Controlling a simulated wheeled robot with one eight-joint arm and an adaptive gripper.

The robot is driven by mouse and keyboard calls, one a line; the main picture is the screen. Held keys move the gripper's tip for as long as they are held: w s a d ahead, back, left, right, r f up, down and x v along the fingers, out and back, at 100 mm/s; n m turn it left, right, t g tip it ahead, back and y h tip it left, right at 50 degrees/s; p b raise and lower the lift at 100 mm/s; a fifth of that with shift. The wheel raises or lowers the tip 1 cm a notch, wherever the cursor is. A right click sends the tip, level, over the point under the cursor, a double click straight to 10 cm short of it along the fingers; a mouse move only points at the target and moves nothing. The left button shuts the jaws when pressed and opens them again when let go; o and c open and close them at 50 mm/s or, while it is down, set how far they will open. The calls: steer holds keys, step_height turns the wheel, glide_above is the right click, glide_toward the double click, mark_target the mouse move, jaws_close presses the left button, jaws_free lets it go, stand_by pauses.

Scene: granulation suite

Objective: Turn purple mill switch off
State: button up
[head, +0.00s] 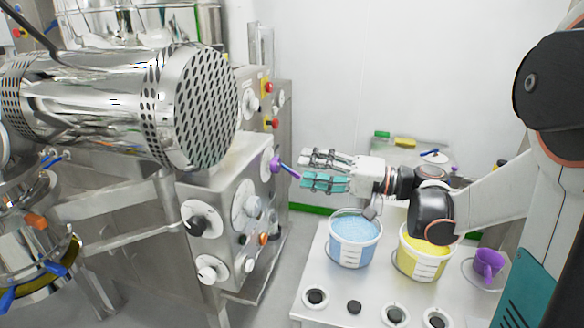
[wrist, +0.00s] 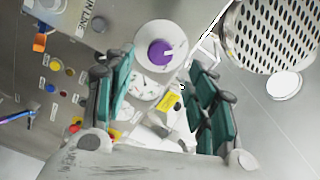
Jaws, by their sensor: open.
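The purple mill switch (head: 276,164) is a round knob on a white disc on the side of the steel machine, left of my gripper in the head view. In the wrist view the purple knob (wrist: 160,53) shows a short white mark pointing right, slightly up. My gripper (head: 304,169) points left toward that panel, with its teal-padded fingers apart and empty. In the wrist view my gripper (wrist: 160,63) has one finger on each side of the knob's line of sight. The head view shows a gap between the fingertips and the knob; I see no contact.
A perforated steel drum (head: 205,105) juts out at upper left. Other dials (head: 196,225) and red buttons (head: 267,87) sit on the machine. Below my arm, a table (head: 330,285) holds a blue-filled bucket (head: 355,242), a yellow-filled bucket (head: 422,262) and a purple cup (head: 488,263).

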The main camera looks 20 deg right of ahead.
steer(key=shift+v, duration=2.35)
